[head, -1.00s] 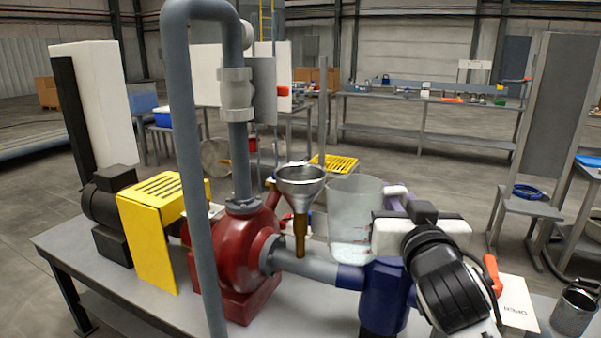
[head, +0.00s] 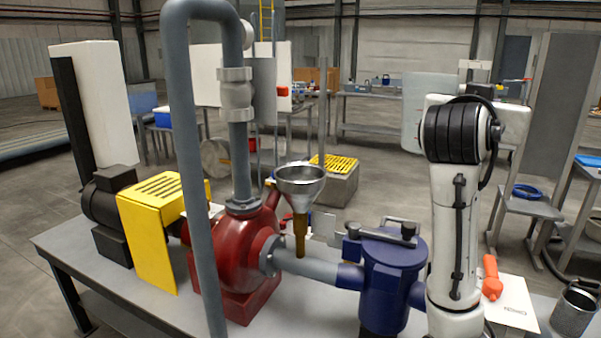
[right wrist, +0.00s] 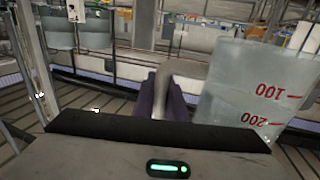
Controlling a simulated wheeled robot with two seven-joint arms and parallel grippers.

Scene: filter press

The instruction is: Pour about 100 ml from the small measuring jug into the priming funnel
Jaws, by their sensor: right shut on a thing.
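The clear measuring jug (right wrist: 245,95) with red 100 and 200 marks is at the right of the right wrist view. In the head view part of the jug (head: 412,118) shows left of my right arm, raised above the blue strainer and right of the funnel. My right gripper (right wrist: 163,95) is shut on the jug's pale handle; in the head view the arm hides its fingers. The liquid level is unclear. The priming funnel (head: 301,180), a steel cone on a brass stem, stands upright beside the red pump (head: 243,255). My left gripper is not in view.
A grey riser pipe (head: 180,150) stands left of the funnel. The blue strainer (head: 393,275) is right of it. An orange-handled item (head: 491,277), a white card (head: 515,300) and a metal mug (head: 574,308) are at the right.

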